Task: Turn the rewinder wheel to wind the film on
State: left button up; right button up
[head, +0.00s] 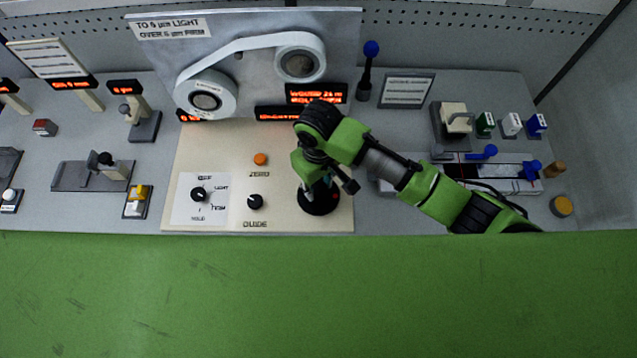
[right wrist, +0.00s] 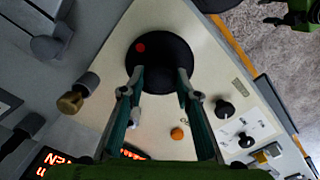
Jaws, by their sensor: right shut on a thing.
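The rewinder wheel (head: 318,209) is a black disc at the right of the cream panel. In the right wrist view the wheel (right wrist: 160,50) shows a red dot on its left part. My right gripper (head: 318,190) reaches down onto the wheel and partly hides it. In the right wrist view my right gripper (right wrist: 160,79) has its fingers on either side of the wheel's near part, shut on it. White film (head: 255,43) runs between a lower left reel (head: 206,101) and an upper right reel (head: 300,64) on the upright grey plate. My left gripper is not in view.
Left of the wheel are a GUIDE knob (head: 255,202), an orange ZERO button (head: 260,159) and a selector knob (head: 198,194). A lit red display (head: 316,93) stands behind my right arm. A blue-topped lever (head: 371,50) and several switches stand at the right.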

aim_at(318, 188)
jog(key=shift+m, duration=0.3)
dwell(0.4)
jog(key=o, duration=1.1)
notch_tip(318, 188, up, 12)
